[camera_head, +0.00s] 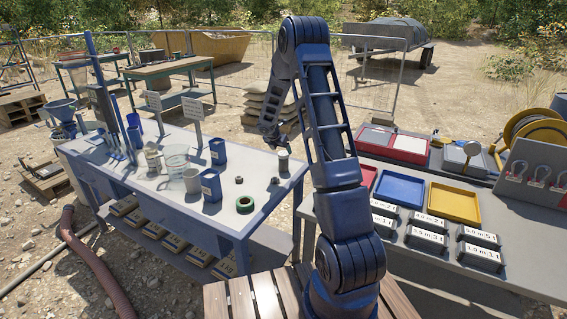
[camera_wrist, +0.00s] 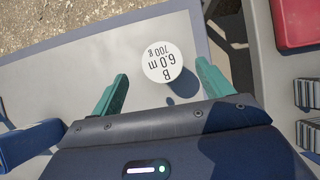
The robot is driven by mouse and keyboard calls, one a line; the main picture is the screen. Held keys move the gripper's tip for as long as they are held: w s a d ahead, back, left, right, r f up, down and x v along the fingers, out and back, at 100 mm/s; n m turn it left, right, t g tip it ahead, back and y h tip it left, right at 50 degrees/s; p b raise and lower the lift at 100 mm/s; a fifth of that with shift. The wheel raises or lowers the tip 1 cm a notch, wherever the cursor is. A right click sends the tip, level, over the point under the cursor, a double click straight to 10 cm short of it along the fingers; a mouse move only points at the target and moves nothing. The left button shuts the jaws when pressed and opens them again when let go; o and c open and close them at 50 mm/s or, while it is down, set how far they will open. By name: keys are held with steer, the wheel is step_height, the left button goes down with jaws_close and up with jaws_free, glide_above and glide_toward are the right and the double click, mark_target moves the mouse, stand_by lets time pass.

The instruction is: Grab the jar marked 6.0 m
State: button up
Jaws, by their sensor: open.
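The jar marked 6.0 m (camera_wrist: 163,62) shows in the wrist view as a round white lid reading "B 6.0 m 700 g". It stands on the grey table top, with a shadow to its lower right. My gripper (camera_wrist: 162,72) is open, its two teal fingers to the left and right of the lid with gaps on both sides. The height between the fingers and jar is hard to tell. In the head view my gripper (camera_head: 270,138) is over the right end of the blue table, just above and left of a small grey jar (camera_head: 283,162), likely the same one.
The right bench carries a blue tray (camera_head: 400,189), a yellow tray (camera_head: 454,202) and several labelled dark boxes (camera_head: 427,242).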

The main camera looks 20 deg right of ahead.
mark_target(283, 153)
steer(key=x, duration=0.7)
steer(key=shift+s+d+f, duration=0.1)
steer(key=shift+f, duration=0.1)
steer(key=c, duration=1.4)
steer(key=shift+r, duration=0.1)
steer(key=shift+c, duration=1)
